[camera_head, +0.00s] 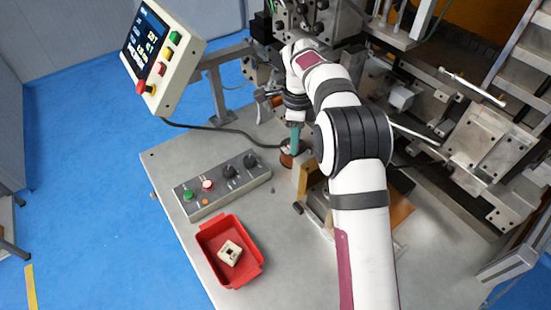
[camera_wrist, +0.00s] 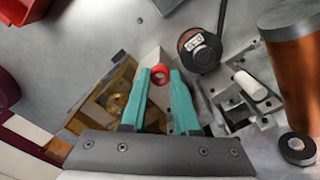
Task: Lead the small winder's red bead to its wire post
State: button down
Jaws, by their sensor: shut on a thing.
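My gripper (camera_wrist: 163,76) has two teal fingers, and a red bead (camera_wrist: 160,77) sits between their tips in the wrist view. In the head view, my gripper (camera_head: 295,138) points down at the back of the bench, and the bead is hidden there. A small copper-wound unit with a black cap and a label (camera_wrist: 198,48) stands just right of the fingertips in the wrist view. A pale block (camera_wrist: 150,60) lies behind the bead. I cannot tell which part is the wire post.
A metal bracket with a white peg (camera_wrist: 257,88) and a large copper cylinder (camera_wrist: 293,75) are at the right in the wrist view. A control box (camera_head: 222,184) and a red tray (camera_head: 207,241) holding a pale part (camera_head: 230,252) are on the bench.

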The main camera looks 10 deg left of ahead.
jog(key=d+r, duration=0.1)
jog(key=w+d+r, duration=0.1)
jog(key=d, duration=0.1)
jog(key=w+d+r, duration=0.1)
jog(key=shift+w+d, duration=0.15)
jog(key=shift+w, duration=0.1)
jog(key=shift+f, duration=2.3)
jog(key=shift+f, duration=0.25)
jog(key=shift+f, duration=0.7)
jog(key=shift+f, duration=0.15)
jog(key=c, duration=0.6)
grip_release()
